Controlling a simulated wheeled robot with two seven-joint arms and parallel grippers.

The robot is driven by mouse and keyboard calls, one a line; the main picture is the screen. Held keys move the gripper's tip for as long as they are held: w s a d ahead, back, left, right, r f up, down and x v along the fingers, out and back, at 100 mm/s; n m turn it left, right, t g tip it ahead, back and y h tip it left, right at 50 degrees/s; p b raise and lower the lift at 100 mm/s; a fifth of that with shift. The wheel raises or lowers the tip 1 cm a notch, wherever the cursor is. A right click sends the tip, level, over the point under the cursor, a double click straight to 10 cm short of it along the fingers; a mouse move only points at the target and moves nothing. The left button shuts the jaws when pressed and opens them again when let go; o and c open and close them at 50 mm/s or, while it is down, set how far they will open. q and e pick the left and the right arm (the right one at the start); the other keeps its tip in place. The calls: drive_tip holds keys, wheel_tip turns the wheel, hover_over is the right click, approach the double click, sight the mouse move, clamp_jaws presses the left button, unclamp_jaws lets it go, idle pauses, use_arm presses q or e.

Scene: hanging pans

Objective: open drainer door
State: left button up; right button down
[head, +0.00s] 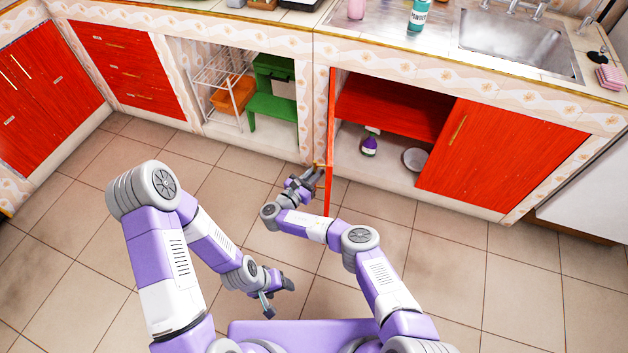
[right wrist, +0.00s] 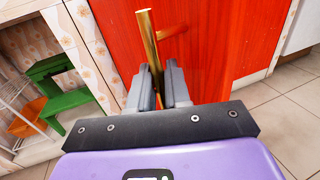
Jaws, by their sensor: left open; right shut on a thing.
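The red drainer door (head: 329,188) under the sink counter stands swung outward and shows nearly edge-on in the head view. Its red face (right wrist: 225,45) fills much of the right wrist view. My right gripper (head: 313,177) is shut on the door's brass handle (right wrist: 149,38), which passes between its fingers. My left gripper (head: 278,291) is open and empty, low over the floor, well away from the door.
The open cupboard holds a purple bottle (head: 369,143) and a white bowl (head: 414,158). A closed red door (head: 500,155) is to its right. A green step stool (head: 273,90) and a white rack (head: 222,88) stand in the left niche. The tiled floor (head: 400,235) is clear.

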use_arm(q)
drive_tip(key=shift+s+a+f, duration=0.1)
drive_tip(key=shift+s+f, duration=0.05)
drive_tip(key=shift+s, duration=0.05)
use_arm(e)
drive_tip(key=shift+w+a+r, duration=0.1)
drive_tip(key=shift+w+r, duration=0.05)
drive_tip(key=c, duration=1.3)
unclamp_jaws()
drive_tip(key=shift+w, duration=0.1)
use_arm(q)
drive_tip(key=shift+w, duration=0.1)
